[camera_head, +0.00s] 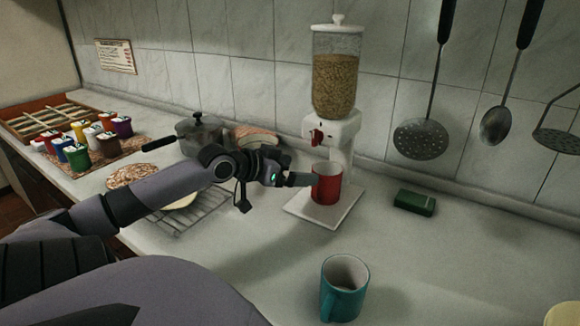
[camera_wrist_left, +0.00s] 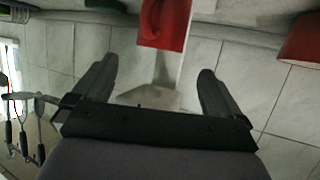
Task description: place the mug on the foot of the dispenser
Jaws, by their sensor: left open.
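The red mug (camera_head: 327,187) stands upright on the white foot (camera_head: 318,220) of the dispenser (camera_head: 334,80), below its red lever (camera_head: 317,137). My left gripper (camera_head: 302,179) is just left of the mug, its fingers pointing at it. In the left wrist view, which is upside down, my left gripper (camera_wrist_left: 158,66) is open, with nothing between its fingers. The red mug (camera_wrist_left: 168,22) with its handle shows beyond the fingertips, partly cut off by the frame edge. I cannot tell whether a finger touches it. My right gripper is not in view.
A teal mug (camera_head: 344,288) stands at the front. A green block (camera_head: 414,203) lies right of the foot. A wire rack (camera_head: 190,215), a lidded pot (camera_head: 200,132) and several coloured small pots (camera_head: 78,158) are at the left. Utensils (camera_head: 421,137) hang on the wall.

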